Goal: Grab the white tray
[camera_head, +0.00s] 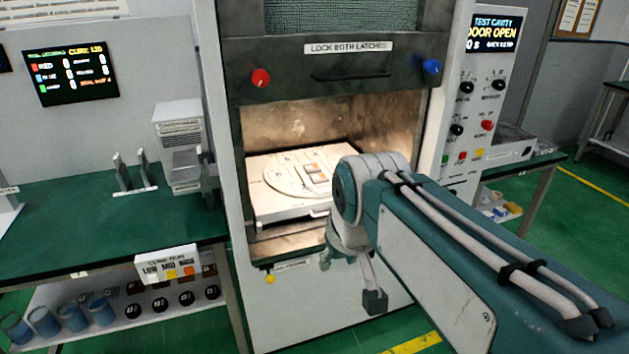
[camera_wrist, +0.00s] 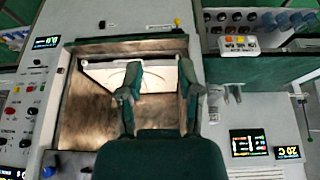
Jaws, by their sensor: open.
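The white tray (camera_head: 268,205) lies in the lit cavity of the test machine, under its raised door. Its top has a circular marking and small orange-and-white pieces near the middle. My arm hides part of its right side. My gripper (camera_head: 350,281) is in front of the cavity, to the right of the tray's front edge and lower in the picture. In the wrist view, my gripper (camera_wrist: 157,75) has its two fingers spread apart with nothing held between them. The tray (camera_wrist: 103,75) shows beyond and between the fingers, with a visible gap to its left.
The door panel (camera_head: 345,68) with red and blue latch knobs is above the opening. The control column (camera_head: 478,110) stands to the right and reads door open. A green bench (camera_head: 90,232) with metal brackets is at the left. The cavity side walls border the tray.

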